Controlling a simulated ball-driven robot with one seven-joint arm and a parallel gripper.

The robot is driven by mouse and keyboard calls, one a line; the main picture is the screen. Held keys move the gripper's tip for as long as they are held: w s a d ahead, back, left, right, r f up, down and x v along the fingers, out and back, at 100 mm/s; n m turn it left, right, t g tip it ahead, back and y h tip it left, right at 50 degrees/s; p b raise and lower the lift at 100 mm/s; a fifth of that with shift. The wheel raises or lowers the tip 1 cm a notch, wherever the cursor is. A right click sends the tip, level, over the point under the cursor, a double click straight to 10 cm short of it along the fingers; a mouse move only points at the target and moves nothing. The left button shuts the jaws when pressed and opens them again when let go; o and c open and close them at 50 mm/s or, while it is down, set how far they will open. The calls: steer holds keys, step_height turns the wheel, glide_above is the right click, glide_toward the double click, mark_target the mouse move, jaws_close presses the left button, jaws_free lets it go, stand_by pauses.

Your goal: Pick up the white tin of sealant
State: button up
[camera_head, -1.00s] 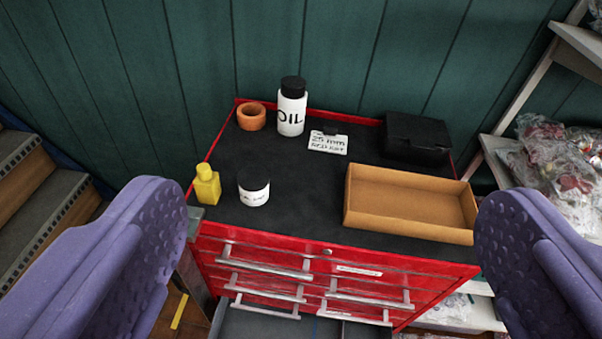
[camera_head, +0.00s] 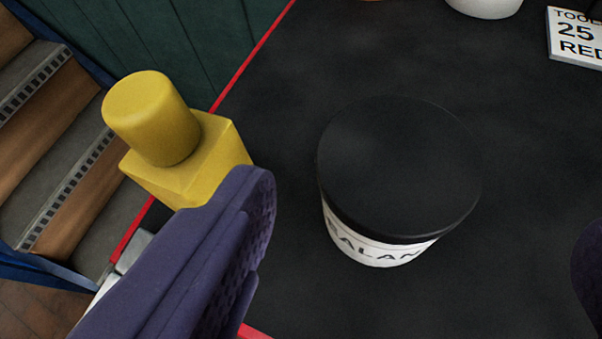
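The white tin of sealant (camera_head: 376,250) stands upright on the black top of the red tool chest. It has a wide black lid, and its label is partly legible as "ALAN". My gripper (camera_head: 424,240) is open and empty. Its purple left finger shows left of the tin, and only an edge of the right finger shows at the right border. The tin appears between the two fingers, with a visible gap on each side. The tin's lower right side is partly hidden under its lid.
A white container (camera_head: 485,6) and a "25 RED" sign (camera_head: 578,36) are at the top right. Wooden steps (camera_head: 60,130) lie at the left.

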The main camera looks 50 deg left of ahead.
mark_target(396, 180)
steer(key=b+x, duration=0.1)
steer(key=x, duration=0.1)
steer(key=b+x, duration=0.1)
steer(key=x, duration=0.2)
steer(key=f+b+x, duration=0.1)
steer(key=x, duration=0.1)
steer(key=shift+a+f, duration=0.15)
steer(key=shift+a, duration=0.15)
steer(key=shift+s, duration=0.15)
steer(key=shift+c, duration=0.8)
steer(key=c, duration=1)
